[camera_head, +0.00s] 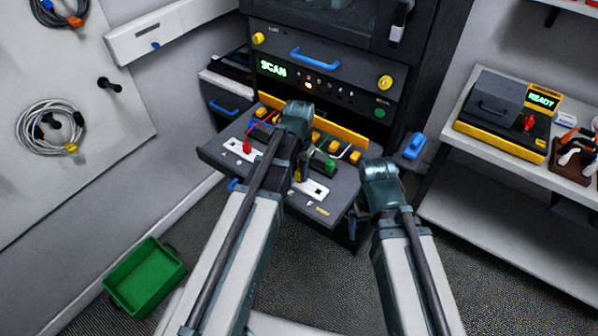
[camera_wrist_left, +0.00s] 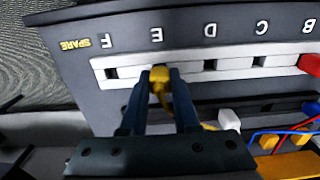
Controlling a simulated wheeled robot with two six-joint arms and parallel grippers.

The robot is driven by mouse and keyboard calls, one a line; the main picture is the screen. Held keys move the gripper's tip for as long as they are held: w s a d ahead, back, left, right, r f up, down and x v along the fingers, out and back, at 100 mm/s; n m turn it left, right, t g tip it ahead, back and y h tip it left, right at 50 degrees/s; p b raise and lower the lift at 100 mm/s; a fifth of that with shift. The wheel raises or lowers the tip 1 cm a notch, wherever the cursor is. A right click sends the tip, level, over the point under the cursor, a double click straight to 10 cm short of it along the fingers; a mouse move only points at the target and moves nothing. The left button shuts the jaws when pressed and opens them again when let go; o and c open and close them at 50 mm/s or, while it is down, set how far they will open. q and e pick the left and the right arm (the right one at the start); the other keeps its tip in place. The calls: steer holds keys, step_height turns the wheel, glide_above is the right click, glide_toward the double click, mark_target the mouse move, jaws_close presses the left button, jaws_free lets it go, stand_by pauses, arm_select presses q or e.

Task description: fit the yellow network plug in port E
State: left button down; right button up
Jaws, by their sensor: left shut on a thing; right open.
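The yellow network plug (camera_wrist_left: 158,76) is between the fingers of my left gripper (camera_wrist_left: 160,92) in the left wrist view, with its yellow cable (camera_wrist_left: 208,126) trailing to the right. The plug is at port E, under the letter E (camera_wrist_left: 156,35) on the white port strip (camera_wrist_left: 240,66). Whether it is seated in the port or only against it I cannot tell. In the head view my left gripper (camera_head: 299,172) points down over the sloping panel (camera_head: 225,157) and mostly hides the plug. My right gripper (camera_head: 356,212) is open beside the panel's right edge, partly hidden by its wrist.
A red plug (camera_wrist_left: 310,63) sits at port B. A white plug (camera_wrist_left: 229,119) and red and blue cables lie close behind my left gripper. A green plug (camera_head: 330,165) stands on the panel's right. A green bin (camera_head: 145,276) is on the floor.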

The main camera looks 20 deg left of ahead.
arm_select(q)
steer(key=shift+f+b, duration=0.4)
steer(key=shift+f, duration=0.05)
stand_by(0.4)
steer(key=shift+c, duration=0.5)
jaws_free()
steer(key=shift+r, duration=0.15)
steer(key=shift+r+p, duration=3.45)
steer(key=shift+p, duration=0.15)
steer(key=shift+f, duration=0.15)
